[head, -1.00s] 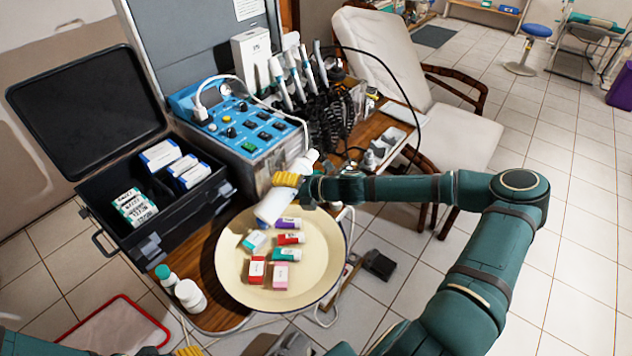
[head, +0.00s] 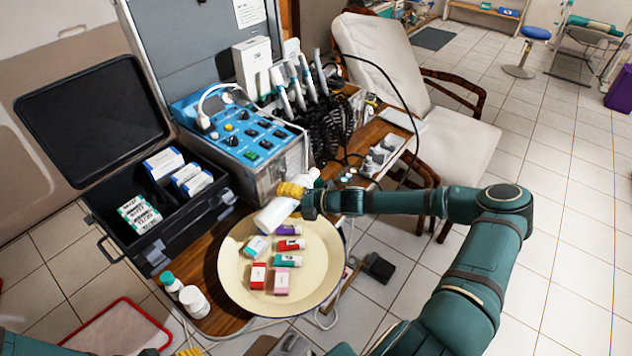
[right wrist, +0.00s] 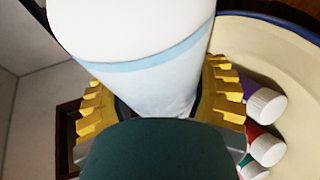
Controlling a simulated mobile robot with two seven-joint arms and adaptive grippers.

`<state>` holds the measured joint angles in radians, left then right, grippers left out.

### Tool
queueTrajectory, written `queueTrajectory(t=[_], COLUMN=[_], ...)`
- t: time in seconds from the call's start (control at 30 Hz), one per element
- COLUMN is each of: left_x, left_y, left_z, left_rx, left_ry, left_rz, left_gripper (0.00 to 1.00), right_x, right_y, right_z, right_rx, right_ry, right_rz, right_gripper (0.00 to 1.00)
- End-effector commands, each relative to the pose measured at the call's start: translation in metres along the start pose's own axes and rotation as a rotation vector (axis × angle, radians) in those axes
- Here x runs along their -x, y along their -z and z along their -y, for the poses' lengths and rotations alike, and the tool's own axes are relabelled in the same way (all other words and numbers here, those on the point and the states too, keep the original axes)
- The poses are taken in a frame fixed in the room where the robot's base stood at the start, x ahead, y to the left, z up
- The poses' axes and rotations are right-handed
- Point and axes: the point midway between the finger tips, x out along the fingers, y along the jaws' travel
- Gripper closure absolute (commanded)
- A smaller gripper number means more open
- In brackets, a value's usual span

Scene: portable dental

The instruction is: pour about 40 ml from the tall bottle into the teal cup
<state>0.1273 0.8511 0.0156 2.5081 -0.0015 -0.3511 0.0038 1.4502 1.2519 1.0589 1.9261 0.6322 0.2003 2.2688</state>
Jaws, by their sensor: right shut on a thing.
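The tall bottle (head: 273,215) is white and is held in my right gripper (head: 292,190) above the far rim of a round cream tray. It is tilted, its narrower end at the upper right and its wide end at the lower left. In the right wrist view the yellow finger pads sit on both sides of the white bottle (right wrist: 135,35), which has a pale blue band.
The cream tray (head: 237,283) holds several small coloured boxes or vials. An open black case (head: 150,245) and a blue control unit (head: 240,135) stand behind.

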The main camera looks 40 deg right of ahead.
Motion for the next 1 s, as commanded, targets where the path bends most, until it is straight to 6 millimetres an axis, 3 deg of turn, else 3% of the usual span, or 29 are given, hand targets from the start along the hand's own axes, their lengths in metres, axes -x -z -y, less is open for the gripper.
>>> queueTrajectory(t=[1.0], left_x=[0.015], left_y=[-0.001], left_z=[-0.005], left_rx=[0.001], left_ry=[0.0], left_rz=[0.006], left_gripper=[0.44], right_x=[0.001], right_y=[0.0], right_z=[-0.004], right_rx=[-0.07], right_ry=[-0.029], right_rz=[-0.021], right_gripper=[0.81])
